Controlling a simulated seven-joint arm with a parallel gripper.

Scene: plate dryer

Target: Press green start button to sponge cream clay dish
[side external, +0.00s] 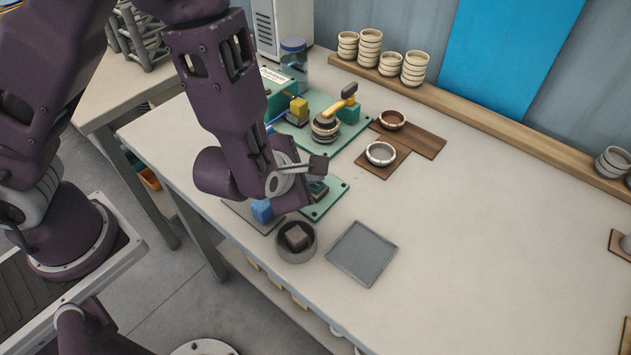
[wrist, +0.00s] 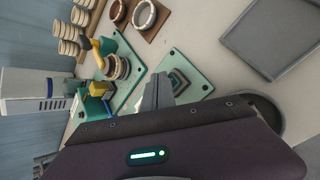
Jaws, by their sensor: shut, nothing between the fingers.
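My gripper (wrist: 158,84) is shut and empty, its fingertips over or beside a small green plate (wrist: 192,61). A dark stepped block with a green centre (wrist: 179,81), apparently the start button, sits on that plate beside the fingers. I cannot tell whether they touch. In the side view the small green plate (side external: 332,196) is partly hidden by my wrist. A cream dish (side external: 325,132) sits in the fixture on the larger green base (side external: 343,142), under a yellow arm (side external: 343,99). Another cream dish (side external: 381,153) and a reddish-brown dish (side external: 391,119) sit on brown boards.
A yellow block (side external: 298,107) stands beside the fixture. A blue block (side external: 262,210), a grey pot (side external: 296,253) holding a brown block, and a grey tray (side external: 362,254) are near the front edge. Stacked bowls (side external: 369,48) line the back ledge.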

